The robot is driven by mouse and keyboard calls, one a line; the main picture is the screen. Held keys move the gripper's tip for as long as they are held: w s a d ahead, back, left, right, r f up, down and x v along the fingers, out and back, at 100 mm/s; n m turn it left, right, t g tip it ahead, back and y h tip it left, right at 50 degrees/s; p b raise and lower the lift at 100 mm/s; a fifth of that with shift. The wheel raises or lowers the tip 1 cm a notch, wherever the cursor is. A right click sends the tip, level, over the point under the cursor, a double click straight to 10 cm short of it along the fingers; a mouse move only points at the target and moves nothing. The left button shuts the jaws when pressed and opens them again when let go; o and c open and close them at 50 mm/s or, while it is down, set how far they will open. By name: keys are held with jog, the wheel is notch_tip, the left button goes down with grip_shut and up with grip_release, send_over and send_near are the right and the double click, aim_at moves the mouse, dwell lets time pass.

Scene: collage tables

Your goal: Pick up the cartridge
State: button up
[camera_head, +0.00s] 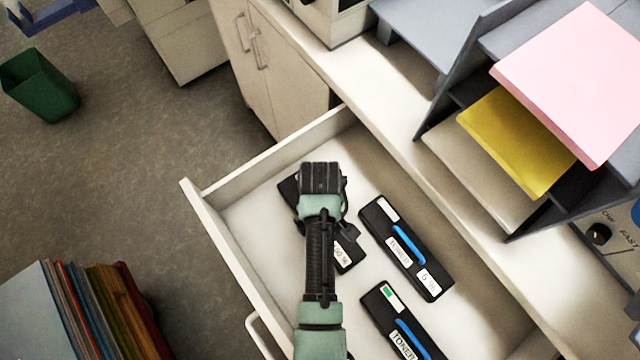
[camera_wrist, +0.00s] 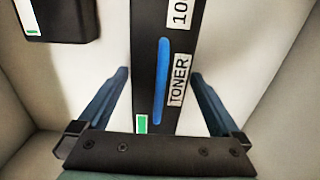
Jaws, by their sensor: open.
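Black toner cartridges lie in an open white drawer (camera_head: 240,225). The leftmost cartridge (camera_head: 352,262) is mostly hidden under my arm and gripper (camera_head: 320,190) in the head view. In the wrist view this black cartridge (camera_wrist: 145,60) has a blue handle strip, a TONER label, a label starting with 10 and a green mark. My gripper (camera_wrist: 158,78) is open, with one finger on each side of the cartridge and visible gaps to both sides. Whether the fingertips reach down beside it, I cannot tell.
A second cartridge (camera_head: 386,222) lies to the right, and a third (camera_head: 384,318) lies nearer the front. Drawer walls (camera_head: 275,158) surround them. A desk organiser with a pink stack (camera_head: 575,75) stands on the counter (camera_head: 395,110). A green bin (camera_head: 40,88) stands on the floor.

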grip_shut()
jog(key=shift+r, duration=0.1)
dwell(0.3)
